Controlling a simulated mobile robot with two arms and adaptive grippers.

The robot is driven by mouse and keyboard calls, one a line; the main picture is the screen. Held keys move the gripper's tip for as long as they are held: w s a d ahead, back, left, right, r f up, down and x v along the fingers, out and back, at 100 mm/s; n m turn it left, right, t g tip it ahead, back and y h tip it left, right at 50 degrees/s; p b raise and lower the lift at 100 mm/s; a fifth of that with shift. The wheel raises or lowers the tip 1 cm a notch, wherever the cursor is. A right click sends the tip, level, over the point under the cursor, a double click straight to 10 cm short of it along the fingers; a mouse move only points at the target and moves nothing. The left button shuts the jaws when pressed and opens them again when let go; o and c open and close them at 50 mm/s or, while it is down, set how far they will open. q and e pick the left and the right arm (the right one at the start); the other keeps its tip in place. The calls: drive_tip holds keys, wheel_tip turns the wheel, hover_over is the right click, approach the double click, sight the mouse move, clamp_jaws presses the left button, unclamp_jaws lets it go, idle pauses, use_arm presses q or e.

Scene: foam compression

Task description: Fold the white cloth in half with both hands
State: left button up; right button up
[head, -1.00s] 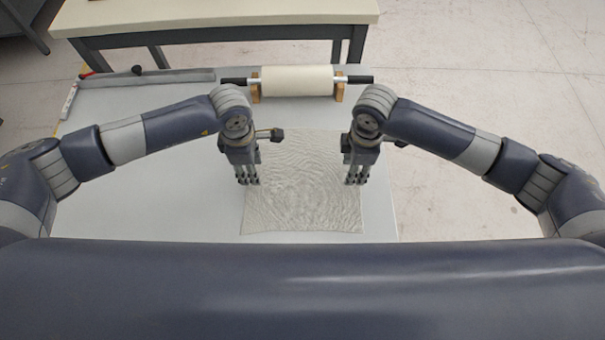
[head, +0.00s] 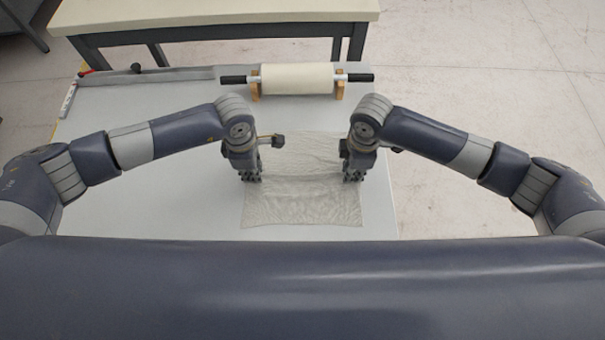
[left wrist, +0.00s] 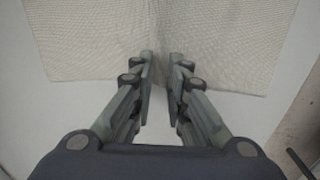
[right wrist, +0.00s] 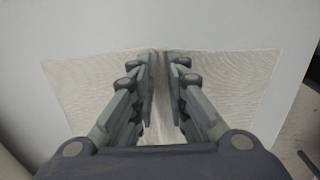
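The white cloth (head: 303,208) lies on the grey table, finely wrinkled, with a crease or raised line running across it between my two grippers. My left gripper (head: 250,179) is at its left edge and my right gripper (head: 353,178) at its right edge. In the left wrist view, the fingers (left wrist: 161,70) are nearly together and the cloth (left wrist: 90,35) draws into a ridge at their tips. In the right wrist view, the fingers (right wrist: 161,68) are close together with the cloth (right wrist: 235,85) gathered between them. The fingertips are partly hidden in the head view.
A cream roller with black handles (head: 297,79) rests on wooden stands at the table's back. A grey bar (head: 150,76) lies at the back left. The table (head: 150,195) is bare left of the cloth; its right edge is close to the cloth.

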use_arm(q)
drive_tip(key=shift+f, duration=0.1)
clamp_jaws()
use_arm(e)
drive_tip(key=shift+f, duration=0.15)
clamp_jaws()
